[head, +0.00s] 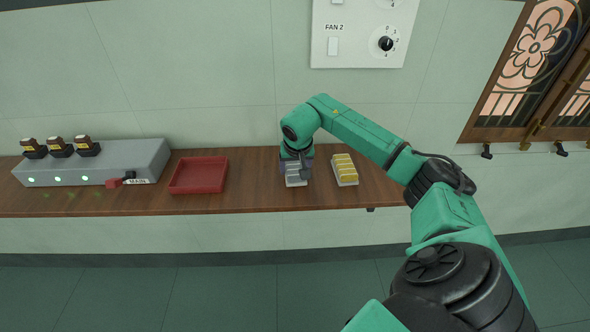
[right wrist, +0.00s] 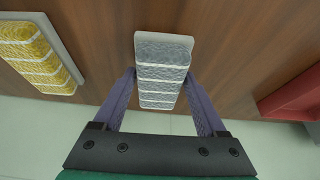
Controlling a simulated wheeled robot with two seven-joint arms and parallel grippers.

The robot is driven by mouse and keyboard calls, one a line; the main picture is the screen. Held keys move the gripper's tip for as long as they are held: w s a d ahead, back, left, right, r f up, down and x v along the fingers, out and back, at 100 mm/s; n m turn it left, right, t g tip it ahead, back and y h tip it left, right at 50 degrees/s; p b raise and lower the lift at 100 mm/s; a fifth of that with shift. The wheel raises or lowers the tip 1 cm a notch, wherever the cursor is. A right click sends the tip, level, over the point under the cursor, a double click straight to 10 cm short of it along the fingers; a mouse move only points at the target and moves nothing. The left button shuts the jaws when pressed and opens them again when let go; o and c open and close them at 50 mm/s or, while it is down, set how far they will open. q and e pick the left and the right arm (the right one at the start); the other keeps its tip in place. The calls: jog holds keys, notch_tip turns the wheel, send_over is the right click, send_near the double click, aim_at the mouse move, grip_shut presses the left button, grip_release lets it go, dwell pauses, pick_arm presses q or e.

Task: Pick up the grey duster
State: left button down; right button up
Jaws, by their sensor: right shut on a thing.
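The grey duster (head: 296,180) is a small block with a pale backing, on the wooden shelf below my right gripper (head: 297,167) in the head view. In the right wrist view the grey duster (right wrist: 162,72) shows pale bands across its grey face. The purple fingers of my right gripper (right wrist: 160,88) lie on both sides of it and are shut on it. The gripper hides part of the duster in the head view. My left gripper is not in view.
A wall panel (head: 360,35) hangs above. The shelf between tray and duster is clear.

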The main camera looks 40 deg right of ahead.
aim_at(295, 167)
notch_tip(295, 167, up, 20)
jog(key=shift+f, duration=0.25)
